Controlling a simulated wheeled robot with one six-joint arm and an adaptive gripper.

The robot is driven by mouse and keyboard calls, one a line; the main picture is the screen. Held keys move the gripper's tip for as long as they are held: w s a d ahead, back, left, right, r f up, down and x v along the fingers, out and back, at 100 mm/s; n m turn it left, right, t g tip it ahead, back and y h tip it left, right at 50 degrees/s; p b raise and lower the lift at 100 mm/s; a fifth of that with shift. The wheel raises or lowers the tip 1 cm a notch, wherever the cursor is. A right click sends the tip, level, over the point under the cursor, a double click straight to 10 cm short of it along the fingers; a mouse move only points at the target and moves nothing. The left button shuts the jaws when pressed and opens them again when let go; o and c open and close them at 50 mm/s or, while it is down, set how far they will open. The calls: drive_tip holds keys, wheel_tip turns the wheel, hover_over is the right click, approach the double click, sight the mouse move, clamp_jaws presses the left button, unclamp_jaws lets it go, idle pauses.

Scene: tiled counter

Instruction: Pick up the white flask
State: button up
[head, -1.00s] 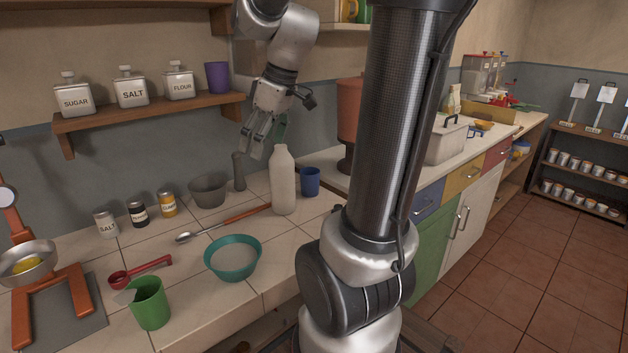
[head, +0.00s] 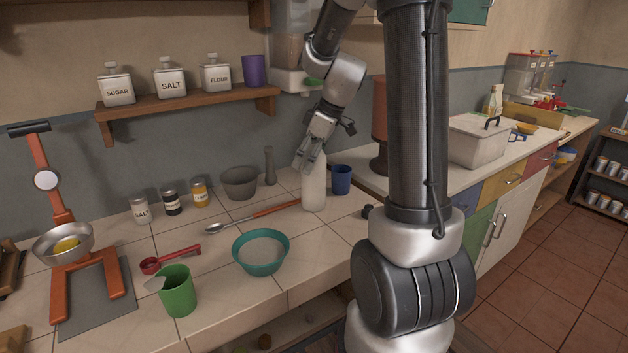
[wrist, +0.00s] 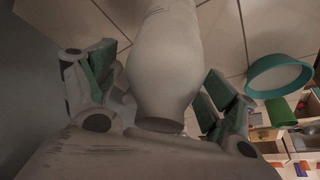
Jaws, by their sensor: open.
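The white flask (head: 314,187) is a tall pale bottle standing upright on the tiled counter, beside the blue cup. My gripper (head: 306,162) is at the upper part of the flask in the head view, and partly hides its neck. In the wrist view the flask (wrist: 165,65) fills the middle, between the green-padded fingers of my gripper (wrist: 158,88).
The blue cup (head: 341,179) stands close to the flask's right. The teal bowl (head: 260,252) is in front. The wall shelf (head: 190,106) hangs above at left.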

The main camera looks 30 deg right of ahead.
clamp_jaws()
idle(0.4)
drive_tip(key=shift+r, duration=0.1)
